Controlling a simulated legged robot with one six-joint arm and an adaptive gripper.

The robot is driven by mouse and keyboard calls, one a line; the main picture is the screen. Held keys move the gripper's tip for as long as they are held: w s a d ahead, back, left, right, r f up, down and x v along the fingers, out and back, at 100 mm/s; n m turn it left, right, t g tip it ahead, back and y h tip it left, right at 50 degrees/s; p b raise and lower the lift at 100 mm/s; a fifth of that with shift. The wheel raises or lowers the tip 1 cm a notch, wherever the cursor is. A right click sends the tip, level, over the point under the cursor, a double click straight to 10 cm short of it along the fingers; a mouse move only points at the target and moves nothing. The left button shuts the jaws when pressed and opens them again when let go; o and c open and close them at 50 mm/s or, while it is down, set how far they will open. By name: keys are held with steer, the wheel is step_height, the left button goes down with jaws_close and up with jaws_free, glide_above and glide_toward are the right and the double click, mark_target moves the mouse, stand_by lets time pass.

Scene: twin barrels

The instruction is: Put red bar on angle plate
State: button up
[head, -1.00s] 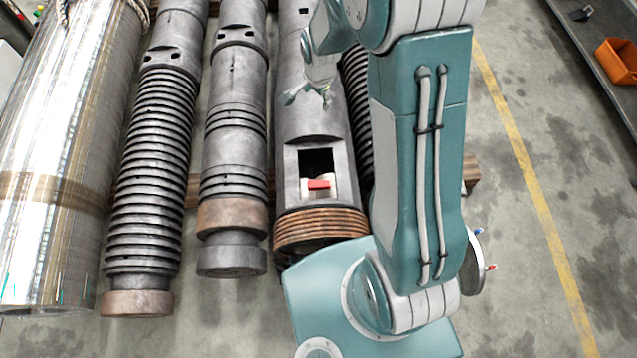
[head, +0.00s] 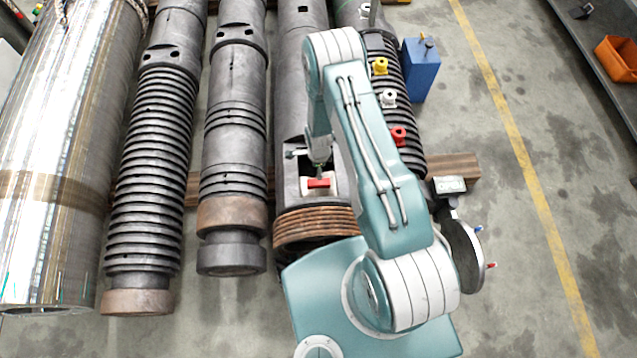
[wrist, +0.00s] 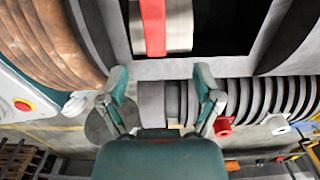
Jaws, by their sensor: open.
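The red bar (head: 319,183) lies across a pale block (head: 309,186) in the rectangular opening of the middle barrel (head: 290,110). In the wrist view the red bar (wrist: 154,25) shows at the top, on the pale block (wrist: 179,30). My gripper (wrist: 161,82) is open and empty, with its two fingers apart below the bar in that picture. In the head view my gripper (head: 318,165) is over the opening, close to the bar; my arm partly hides it. I cannot make out a clear angle plate in either view.
A ribbed barrel (head: 398,104) to the right carries yellow (head: 380,66), white (head: 389,97) and red (head: 398,135) spool-like pieces. A blue box (head: 420,70) stands beside it. The opening's edges surround the bar. Clear floor lies to the right, by the yellow line.

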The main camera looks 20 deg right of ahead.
mark_target(318, 182)
step_height(318, 182, down, 5)
steer(key=shift+r, duration=0.2)
steer(key=shift+s+a+f, duration=0.1)
steer(key=shift+s+f, duration=0.1)
steer(key=shift+f, duration=1.15)
steer(key=shift+s+a+f, duration=0.1)
steer(key=shift+s+f, duration=0.05)
steer(key=shift+f, duration=1.2)
jaws_close()
